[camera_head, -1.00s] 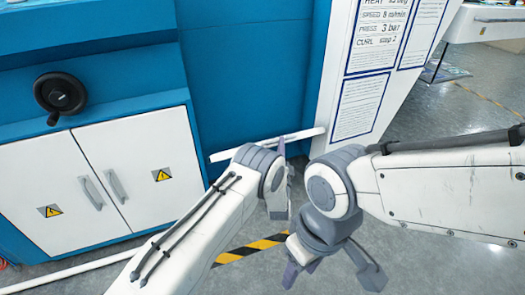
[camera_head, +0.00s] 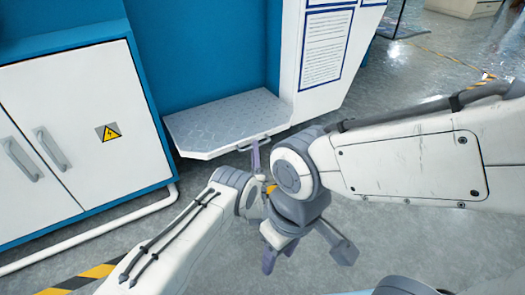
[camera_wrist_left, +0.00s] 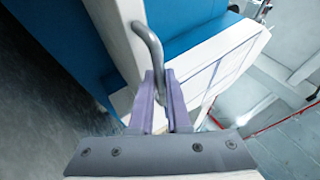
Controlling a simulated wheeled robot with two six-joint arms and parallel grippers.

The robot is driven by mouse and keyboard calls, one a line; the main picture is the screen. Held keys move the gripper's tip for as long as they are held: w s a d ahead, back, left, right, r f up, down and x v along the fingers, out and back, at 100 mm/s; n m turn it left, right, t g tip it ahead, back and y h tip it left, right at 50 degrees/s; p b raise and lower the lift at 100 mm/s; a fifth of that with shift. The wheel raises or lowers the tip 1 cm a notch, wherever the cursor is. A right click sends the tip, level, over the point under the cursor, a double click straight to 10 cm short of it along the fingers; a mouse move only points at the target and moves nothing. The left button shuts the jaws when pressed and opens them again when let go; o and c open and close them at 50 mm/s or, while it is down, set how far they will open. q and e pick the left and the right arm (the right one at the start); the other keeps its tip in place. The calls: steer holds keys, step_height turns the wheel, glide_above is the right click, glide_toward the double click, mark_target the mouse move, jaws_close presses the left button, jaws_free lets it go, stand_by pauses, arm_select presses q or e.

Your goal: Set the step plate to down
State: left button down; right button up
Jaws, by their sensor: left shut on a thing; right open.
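The step plate (camera_head: 225,118) is a grey treaded plate with a white front edge. In the head view it sticks out from the base of the blue machine, tread facing up and roughly level. Its grey bar handle (camera_head: 254,144) is on the front edge and also shows in the left wrist view (camera_wrist_left: 149,45). My left gripper (camera_head: 255,158) is shut on this handle; its two fingers (camera_wrist_left: 160,85) flank the bar in the wrist view. My right gripper (camera_head: 306,257) is open and empty, below and to the right of the plate, apart from it.
White cabinet doors (camera_head: 95,110) stand left of the plate. A white panel with printed sheets (camera_head: 323,50) stands at its right. A white pipe (camera_head: 95,235) runs along the floor at left. Open floor (camera_head: 430,250) lies to the right.

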arm_select(q)
steer(key=shift+w+a+f+b, duration=0.1)
steer(key=shift+a+f+b, duration=0.15)
steer(key=shift+f, duration=0.45)
steer(key=shift+w+a+f+b, duration=0.1)
steer(key=shift+a+f+b, duration=0.1)
steer(key=shift+f, duration=0.45)
arm_select(e)
steer(key=shift+d+f, duration=0.3)
steer(key=shift+f, duration=0.45)
arm_select(q)
steer(key=c, duration=0.9)
jaws_free()
steer(key=shift+f, duration=0.1)
steer(key=shift+m, duration=0.3)
steer(key=shift+s+d, duration=0.1)
steer(key=p+v, duration=0.5)
steer(key=v, duration=0.5)
steer(key=shift+s, duration=0.1)
arm_select(e)
step_height(320, 180, up, 5)
